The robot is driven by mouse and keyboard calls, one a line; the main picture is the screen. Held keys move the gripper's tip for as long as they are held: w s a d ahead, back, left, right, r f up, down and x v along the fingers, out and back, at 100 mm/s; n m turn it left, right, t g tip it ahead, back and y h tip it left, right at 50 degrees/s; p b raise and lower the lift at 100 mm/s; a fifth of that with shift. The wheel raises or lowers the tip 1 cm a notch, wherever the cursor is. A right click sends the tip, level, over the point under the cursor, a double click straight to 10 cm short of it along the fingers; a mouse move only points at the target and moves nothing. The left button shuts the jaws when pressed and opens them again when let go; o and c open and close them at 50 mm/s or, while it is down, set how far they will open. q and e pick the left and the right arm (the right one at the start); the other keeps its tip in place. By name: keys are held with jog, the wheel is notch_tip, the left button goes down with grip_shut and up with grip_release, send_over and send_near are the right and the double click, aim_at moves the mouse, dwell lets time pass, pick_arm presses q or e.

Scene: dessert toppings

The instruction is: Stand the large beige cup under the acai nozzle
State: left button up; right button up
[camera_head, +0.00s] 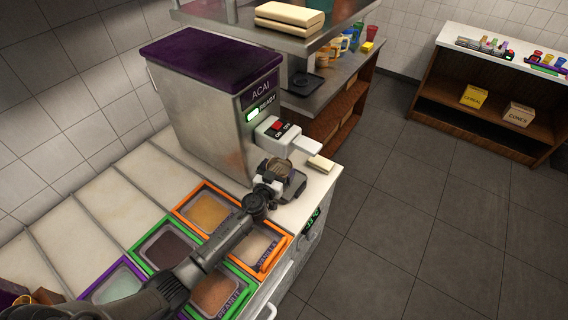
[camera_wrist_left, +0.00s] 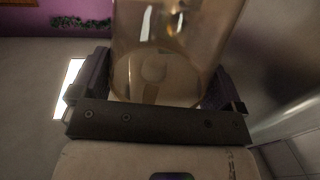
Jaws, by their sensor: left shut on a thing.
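The large beige cup (camera_wrist_left: 165,60) is see-through and fills the upper middle of the left wrist view, between the two fingers. My left gripper (camera_wrist_left: 157,88) is shut on it. In the head view my left gripper (camera_head: 280,178) is over the counter, just in front of the acai machine (camera_head: 205,100). The cup is mostly hidden there by the gripper. The machine is a grey box with a purple lid, an ACAI label and a green READY light. Its white front part with the ON/OFF switch (camera_head: 280,130) juts out behind the gripper. I cannot make out the nozzle opening. My right gripper is not in view.
Topping bins with orange, green and purple rims, one of them the vanilla bin (camera_head: 258,248), lie beneath my left arm. A metal shelf (camera_head: 270,30) stands behind the machine. A wooden shelf unit (camera_head: 500,90) stands far right. The floor between is clear.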

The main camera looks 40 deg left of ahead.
aim_at(284, 163)
pick_arm(q)
jog(key=shift+x, duration=0.85)
jog(key=x, duration=0.1)
jog(key=b+x, duration=0.1)
jog(key=x, duration=0.1)
jog(key=shift+w+f, duration=0.2)
jog(key=shift+f, duration=0.15)
jog(key=shift+f+b, duration=0.25)
jog(key=shift+b, duration=0.1)
jog(key=shift+s+f, duration=0.2)
jog(key=shift+f, duration=0.05)
jog(key=shift+w+r, duration=0.1)
jog(key=shift+f+b, duration=0.3)
jog(key=shift+b, duration=0.05)
jog(key=o, duration=0.8)
jog(key=shift+r, duration=0.15)
jog(key=shift+o, duration=0.2)
